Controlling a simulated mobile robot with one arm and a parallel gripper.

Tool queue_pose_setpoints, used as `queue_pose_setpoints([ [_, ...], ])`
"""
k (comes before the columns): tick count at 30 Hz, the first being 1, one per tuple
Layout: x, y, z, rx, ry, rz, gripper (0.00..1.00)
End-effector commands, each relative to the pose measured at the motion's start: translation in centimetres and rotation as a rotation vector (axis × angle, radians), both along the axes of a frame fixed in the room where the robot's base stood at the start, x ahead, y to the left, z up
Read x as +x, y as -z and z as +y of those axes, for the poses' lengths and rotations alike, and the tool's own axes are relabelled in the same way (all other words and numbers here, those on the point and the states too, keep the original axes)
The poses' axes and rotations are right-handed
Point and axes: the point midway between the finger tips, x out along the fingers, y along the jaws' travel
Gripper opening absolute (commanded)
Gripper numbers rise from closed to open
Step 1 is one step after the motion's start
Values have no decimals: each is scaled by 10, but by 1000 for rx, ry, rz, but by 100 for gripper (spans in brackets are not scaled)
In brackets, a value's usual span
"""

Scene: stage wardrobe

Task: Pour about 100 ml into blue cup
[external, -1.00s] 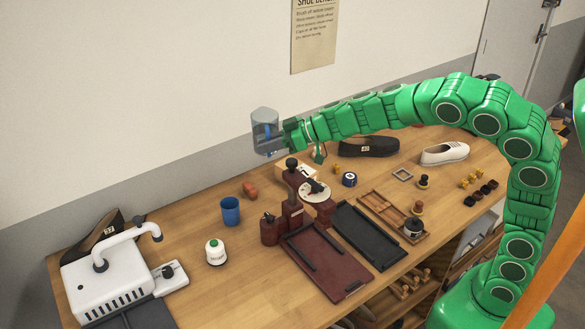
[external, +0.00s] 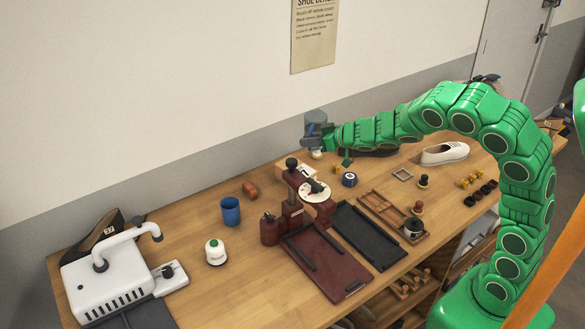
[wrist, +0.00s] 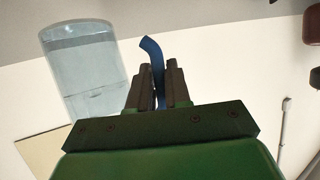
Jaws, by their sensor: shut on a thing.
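The blue cup (external: 231,211) stands upright on the workbench, left of centre in the external view. My gripper (external: 324,138) is raised above the back of the bench, to the right of the cup and well apart from it. It is shut on the blue handle (wrist: 154,58) of a clear jug (wrist: 84,68). A faint line across the jug in the wrist view may be a liquid level; how much it holds I cannot tell. In the external view the jug (external: 316,118) is small and partly hidden by my gripper. The cup's inside is hard to see.
A white machine with a bent pipe (external: 105,275) stands at the left. A white bottle with a green top (external: 216,252) is near the cup. A dark red press (external: 293,205) and several trays fill the middle. Shoes stand at the back.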

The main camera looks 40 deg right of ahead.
Motion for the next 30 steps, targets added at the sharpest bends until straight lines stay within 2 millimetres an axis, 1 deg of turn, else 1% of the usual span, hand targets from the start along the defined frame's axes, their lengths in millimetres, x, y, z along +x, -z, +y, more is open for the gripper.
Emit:
queue_pose_setpoints([
  [1,2,7,-13,-2,25,2,0],
  [3,4,16,-31,-3,60,3,0],
  [10,8,42,-88,0,168,0,0],
  [14,7,57,-121,-2,230,1,0],
  [21,1,85,-182,-2,342,2,0],
  [24,-3,94,-204,-1,386,3,0],
  [28,-8,103,-226,-1,427,2,0],
  [30,-10,106,-233,1,440,1,0],
])
